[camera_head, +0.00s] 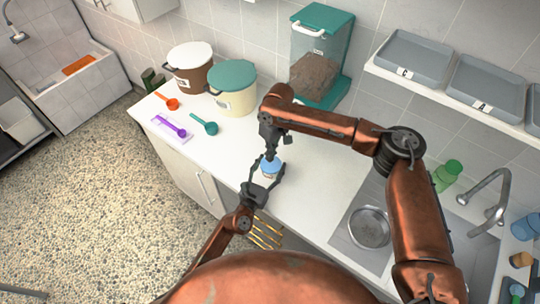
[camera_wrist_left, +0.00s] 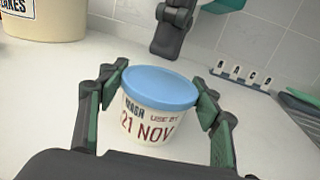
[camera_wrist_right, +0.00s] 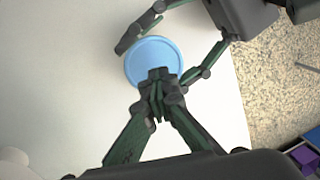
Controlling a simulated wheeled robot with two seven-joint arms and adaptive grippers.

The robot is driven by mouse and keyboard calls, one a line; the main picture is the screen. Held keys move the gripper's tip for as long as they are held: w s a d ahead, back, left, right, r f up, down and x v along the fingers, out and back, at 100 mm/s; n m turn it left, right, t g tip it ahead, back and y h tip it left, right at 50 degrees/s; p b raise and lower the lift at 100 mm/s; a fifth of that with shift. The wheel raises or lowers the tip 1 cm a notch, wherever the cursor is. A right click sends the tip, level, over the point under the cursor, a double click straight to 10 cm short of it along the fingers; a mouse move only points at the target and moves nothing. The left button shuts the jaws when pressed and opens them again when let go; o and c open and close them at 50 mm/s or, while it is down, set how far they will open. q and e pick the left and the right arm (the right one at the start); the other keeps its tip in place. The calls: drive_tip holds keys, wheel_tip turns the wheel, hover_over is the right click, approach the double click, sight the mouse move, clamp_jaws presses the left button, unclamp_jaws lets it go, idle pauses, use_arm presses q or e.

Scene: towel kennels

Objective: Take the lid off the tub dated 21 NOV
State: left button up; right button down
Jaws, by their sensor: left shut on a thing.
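The small white tub (camera_wrist_left: 150,126) is marked "USE BY 21 NOV" and stands upright on the white counter. Its round blue lid (camera_wrist_left: 160,87) sits on top; it also shows in the head view (camera_head: 271,164) and the right wrist view (camera_wrist_right: 150,55). My left gripper (camera_wrist_left: 160,103) is shut around the tub's sides, a finger on each side below the lid. My right gripper (camera_wrist_right: 158,82) points down over the lid with its fingertips together. In the left wrist view, its visible part is above the lid, with a gap between.
On the counter (camera_head: 310,195) are a brown bin (camera_head: 190,77), a cream bin with a teal lid (camera_head: 235,98), a kibble dispenser (camera_head: 312,75) and scoops. A sink with a steel bowl (camera_head: 369,228) is at right. Grey trays (camera_head: 412,57) sit on a shelf.

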use_arm(q)
drive_tip(key=shift+f, duration=0.1)
use_arm(e)
drive_tip(key=shift+r+t+h, duration=0.5)
drive_tip(key=shift+r+h, duration=0.1)
drive_tip(key=c, duration=2.7)
unclamp_jaws()
drive_tip(key=shift+c, duration=0.2)
drive_tip(key=o, duration=0.5)
wheel_tip(320, 180, up, 12)
use_arm(q)
drive_tip(key=o, duration=1.7)
